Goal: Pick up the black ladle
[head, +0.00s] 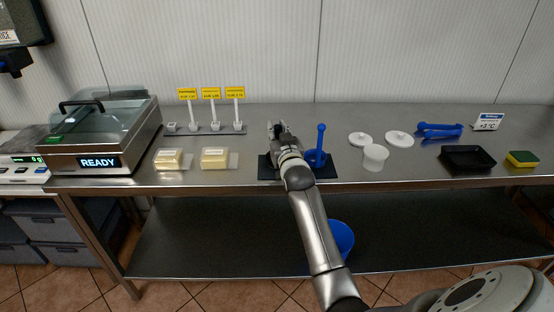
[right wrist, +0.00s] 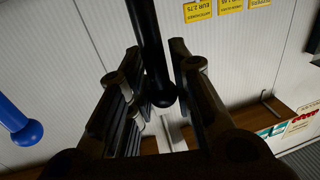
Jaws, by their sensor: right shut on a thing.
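The black ladle (right wrist: 150,45) shows in the right wrist view as a dark upright handle with a rounded end between my fingers. My right gripper (head: 278,130) is shut on this handle above the black mat (head: 328,173) on the steel table. In the head view my gripper and arm hide most of the ladle, and its bowl cannot be made out. I cannot tell whether it touches the mat. A blue ladle (head: 320,145) stands upright just right of my gripper; its handle end (right wrist: 30,132) shows in the right wrist view. My left gripper is not in view.
Left are two cheese blocks (head: 215,158), price signs (head: 211,94) and a sealing machine (head: 100,135). Right are a white cup (head: 375,157), white lids (head: 399,139), blue tongs (head: 440,130), a black tray (head: 467,158) and a sponge (head: 522,159). A blue bucket (head: 342,238) sits below.

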